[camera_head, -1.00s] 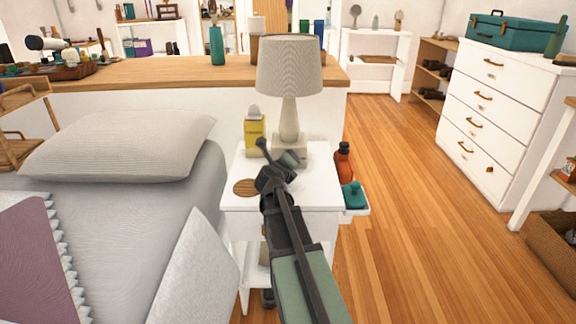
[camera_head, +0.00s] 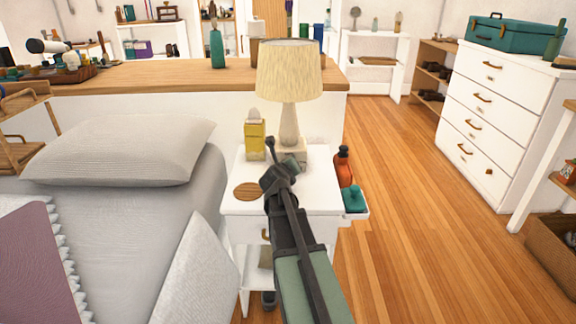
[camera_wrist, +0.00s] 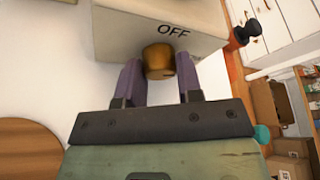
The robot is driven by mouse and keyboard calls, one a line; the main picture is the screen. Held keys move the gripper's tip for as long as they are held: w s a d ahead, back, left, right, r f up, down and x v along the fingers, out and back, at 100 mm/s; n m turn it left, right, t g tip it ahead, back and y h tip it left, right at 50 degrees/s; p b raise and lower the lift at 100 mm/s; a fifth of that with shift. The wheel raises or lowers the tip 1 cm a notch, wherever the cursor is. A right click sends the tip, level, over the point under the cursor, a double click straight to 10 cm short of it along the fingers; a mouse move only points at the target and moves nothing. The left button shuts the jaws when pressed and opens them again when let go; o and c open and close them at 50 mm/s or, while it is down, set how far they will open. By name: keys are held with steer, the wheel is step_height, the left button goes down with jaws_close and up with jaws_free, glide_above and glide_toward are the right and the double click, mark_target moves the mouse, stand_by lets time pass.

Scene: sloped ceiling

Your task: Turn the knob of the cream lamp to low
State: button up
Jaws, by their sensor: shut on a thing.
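The cream lamp (camera_head: 289,72) stands upright on the white bedside table (camera_head: 322,190), and its shade looks pale yellow and faintly lit. In the wrist view its base (camera_wrist: 125,28) shows the word OFF above a brown, brass-like knob (camera_wrist: 159,61). My gripper (camera_wrist: 160,72) has one purple finger on each side of the knob and is shut on it. In the head view my gripper (camera_head: 287,168) is at the front of the lamp base, and the knob is hidden there. No pointer mark on the knob can be made out.
A yellow carton (camera_head: 254,141) stands left of the lamp, with a round wooden coaster (camera_head: 247,191) nearer. The bed (camera_head: 130,220) lies to the left.

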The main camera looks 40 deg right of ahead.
steer(key=shift+m+t+y+p, duration=0.5)
steer(key=shift+m+y, duration=0.4)
steer(key=shift+m, duration=0.5)
steer(key=o, duration=0.6)
steer(key=shift+o, duration=0.2)
steer(key=p+v, duration=0.4)
steer(key=v, duration=0.7)
steer(key=shift+d, duration=0.1)
